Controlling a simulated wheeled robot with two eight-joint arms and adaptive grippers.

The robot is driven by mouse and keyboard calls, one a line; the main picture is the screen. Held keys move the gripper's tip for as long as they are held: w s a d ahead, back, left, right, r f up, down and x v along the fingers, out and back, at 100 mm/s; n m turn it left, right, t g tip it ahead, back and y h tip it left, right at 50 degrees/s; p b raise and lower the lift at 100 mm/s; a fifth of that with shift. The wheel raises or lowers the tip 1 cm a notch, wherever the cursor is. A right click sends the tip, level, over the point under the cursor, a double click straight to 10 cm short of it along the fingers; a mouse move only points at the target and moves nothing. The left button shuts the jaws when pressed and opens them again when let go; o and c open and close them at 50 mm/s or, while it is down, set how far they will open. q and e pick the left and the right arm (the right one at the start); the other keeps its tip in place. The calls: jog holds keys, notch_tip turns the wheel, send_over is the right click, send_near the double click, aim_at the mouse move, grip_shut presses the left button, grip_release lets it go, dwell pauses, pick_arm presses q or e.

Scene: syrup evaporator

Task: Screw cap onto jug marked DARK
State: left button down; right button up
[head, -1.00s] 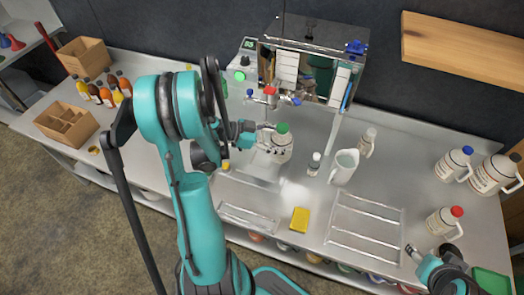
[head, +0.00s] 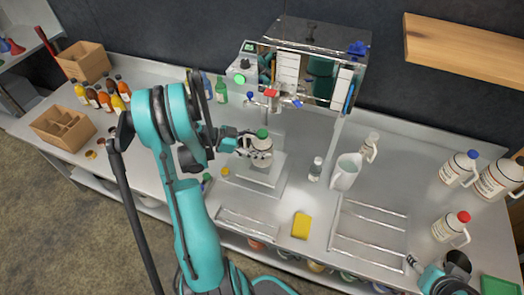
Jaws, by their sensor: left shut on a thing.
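A pale jug with a label (head: 261,153) stands near the middle of the bench, over a raised silvery plate (head: 268,182). A green cap (head: 262,134) sits on its top; I cannot tell how tight it is. The label is too small to read, so I cannot tell whether it says DARK. My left gripper (head: 244,144) comes in from the left and is shut on this jug at its left side; the fingers are partly hidden. My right gripper (head: 411,260) is low at the right, below the red-capped jug (head: 450,227); its fingers are too small to judge.
A blue-capped jug (head: 458,168) and a bigger jug (head: 498,178) stand far right. A white pitcher (head: 345,171) and small bottle (head: 315,169) stand right of the held jug. The evaporator (head: 312,62) is behind.

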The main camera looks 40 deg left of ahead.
pick_arm(q)
notch_tip(320, 180, down, 3)
jog(key=shift+r+b, duration=0.15)
jog(key=shift+b, duration=0.3)
jog(key=shift+r, duration=0.1)
jog(key=shift+f+b, duration=0.45)
jog(key=shift+c, duration=1.6)
grip_release()
